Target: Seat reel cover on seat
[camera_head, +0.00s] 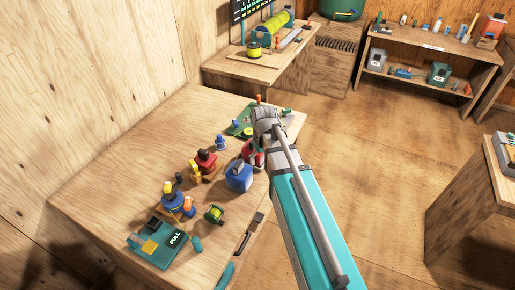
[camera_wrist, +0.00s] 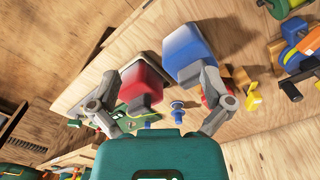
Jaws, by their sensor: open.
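A red block-shaped cover (camera_wrist: 146,80) and a blue block-shaped cover (camera_wrist: 185,52) appear in the wrist view, near and between my fingers. I cannot tell which is the reel cover. In the head view the blue cover (camera_head: 239,176) stands on the table, and the red one (camera_head: 248,153) is partly hidden by my arm. My gripper (camera_wrist: 160,92) is open, its fingers spread above the table, with nothing held. A red reel (camera_head: 204,160) and a blue reel (camera_head: 172,202) stand to the left. The seat cannot be made out for certain.
The wooden table (camera_head: 130,150) is clear at its left and back. A green board marked PULL (camera_head: 158,245) lies at the front, with a yellow-green spool (camera_head: 214,213) nearby. A small blue peg (camera_head: 221,143) stands farther back. A second bench (camera_head: 265,72) and shelf (camera_head: 430,55) stand behind.

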